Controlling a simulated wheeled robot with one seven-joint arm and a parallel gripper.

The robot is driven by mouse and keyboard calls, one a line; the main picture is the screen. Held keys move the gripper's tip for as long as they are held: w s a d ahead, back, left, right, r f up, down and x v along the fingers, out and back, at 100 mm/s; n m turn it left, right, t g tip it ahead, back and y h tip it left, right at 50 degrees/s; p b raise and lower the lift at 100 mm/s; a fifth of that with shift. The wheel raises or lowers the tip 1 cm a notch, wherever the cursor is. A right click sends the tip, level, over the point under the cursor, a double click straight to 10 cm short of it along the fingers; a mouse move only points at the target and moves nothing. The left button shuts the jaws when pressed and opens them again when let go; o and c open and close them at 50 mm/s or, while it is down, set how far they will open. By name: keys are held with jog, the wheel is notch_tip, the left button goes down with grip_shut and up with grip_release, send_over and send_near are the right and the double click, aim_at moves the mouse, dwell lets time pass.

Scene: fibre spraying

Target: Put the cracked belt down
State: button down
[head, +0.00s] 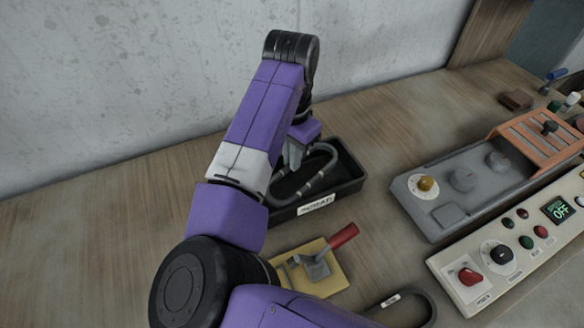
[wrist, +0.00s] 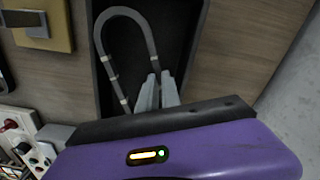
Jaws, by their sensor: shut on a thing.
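The cracked belt (head: 327,171) is a thin grey loop with lighter bands, over the black scrap tray (head: 347,186). My gripper (head: 293,158) is shut on the belt above the tray's left part. In the wrist view the belt (wrist: 98,45) arches away from the fingertips (wrist: 158,90), within the outline of the tray (wrist: 173,22). The tray carries a white label reading SCRAP. I cannot tell whether the belt touches the tray floor. My arm hides the tray's left end in the head view.
A yellow plate with a red-handled lever (head: 318,268) sits in front of the tray. A second dark belt (head: 420,302) lies at the front edge. A grey machine (head: 440,212) and a control panel reading OFF (head: 492,250) stand at right. Bare wood lies behind the tray.

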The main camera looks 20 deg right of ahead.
aim_at(292, 179)
jog(key=shift+f, duration=2.15)
jog(key=c, duration=1.8)
grip_release()
jog(key=shift+f, duration=0.1)
notch_tip(292, 179, up, 12)
jog(key=shift+r+b, duration=0.15)
jog(key=shift+b, duration=0.25)
jog(key=shift+s, duration=0.1)
